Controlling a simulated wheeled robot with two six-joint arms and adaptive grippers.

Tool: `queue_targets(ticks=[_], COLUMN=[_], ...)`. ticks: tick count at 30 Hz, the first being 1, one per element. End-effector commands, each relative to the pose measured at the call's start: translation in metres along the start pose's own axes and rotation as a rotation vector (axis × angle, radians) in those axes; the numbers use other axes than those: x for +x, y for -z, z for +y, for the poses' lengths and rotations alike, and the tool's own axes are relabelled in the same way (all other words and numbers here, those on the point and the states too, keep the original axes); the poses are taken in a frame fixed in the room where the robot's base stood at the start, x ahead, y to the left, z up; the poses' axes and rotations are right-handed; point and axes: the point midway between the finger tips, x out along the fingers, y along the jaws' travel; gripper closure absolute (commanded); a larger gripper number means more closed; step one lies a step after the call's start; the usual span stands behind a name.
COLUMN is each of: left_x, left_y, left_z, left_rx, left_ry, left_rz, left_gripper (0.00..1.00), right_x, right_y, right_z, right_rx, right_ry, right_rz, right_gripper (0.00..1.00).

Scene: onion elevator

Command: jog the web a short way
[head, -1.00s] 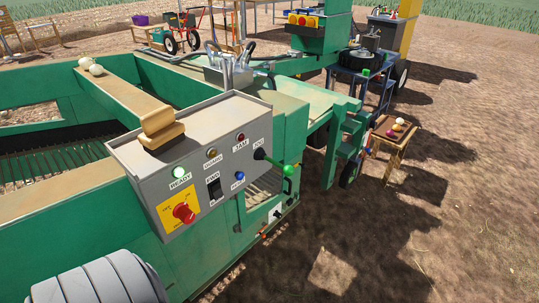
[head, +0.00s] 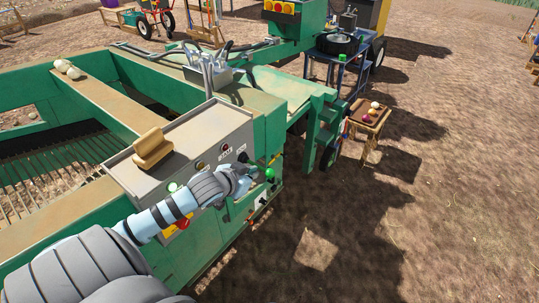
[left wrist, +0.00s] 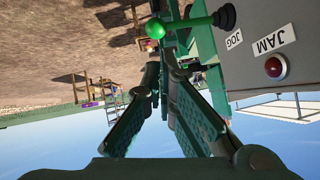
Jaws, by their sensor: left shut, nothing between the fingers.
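The jog lever is a green rod with a green ball (head: 270,174) on the side of the grey control box (head: 190,140). In the left wrist view the ball (left wrist: 155,29) and its black boot (left wrist: 227,15) show beside the JOG label (left wrist: 235,39). My left gripper (head: 250,172) is shut and empty, close to the ball in the head view. Its fingertips (left wrist: 161,68) point toward the ball; I cannot tell whether they touch. The web (head: 50,170) is a bed of rods inside the green frame. My forearm hides part of the box's front. My right gripper is not in view.
The red JAM button or lamp (left wrist: 275,67) is near the lever. Pale onions (head: 67,69) rest on the frame. A small wooden table (head: 369,117) stands at right. The ground to the right is open.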

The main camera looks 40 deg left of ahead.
Motion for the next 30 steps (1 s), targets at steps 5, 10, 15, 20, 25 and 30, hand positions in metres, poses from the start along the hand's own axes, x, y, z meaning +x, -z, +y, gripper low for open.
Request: queue_targets(ticks=[5,10,15,20,25,30], left_x=[-0.026,-0.025,-0.022,-0.003,0.033,0.07], left_y=[0.04,0.039,0.038,0.038,0.04,0.041], left_z=[0.008,0.008,0.008,0.009,0.011,0.011], left_rx=[0.025,0.025,0.023,0.019,0.018,0.019], left_ry=[-0.026,-0.027,-0.026,-0.025,-0.027,-0.026], left_rz=[0.046,0.046,0.046,0.047,0.048,0.046], left_gripper=[1.0,1.0,1.0,1.0,1.0,1.0], right_x=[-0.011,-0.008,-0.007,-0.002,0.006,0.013], right_y=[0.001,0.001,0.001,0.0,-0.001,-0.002], right_z=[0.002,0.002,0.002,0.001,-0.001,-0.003], right_rx=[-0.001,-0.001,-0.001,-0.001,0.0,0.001], right_ry=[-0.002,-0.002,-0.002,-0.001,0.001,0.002], right_rz=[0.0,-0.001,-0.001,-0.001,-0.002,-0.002], right_gripper=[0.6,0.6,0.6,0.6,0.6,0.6])
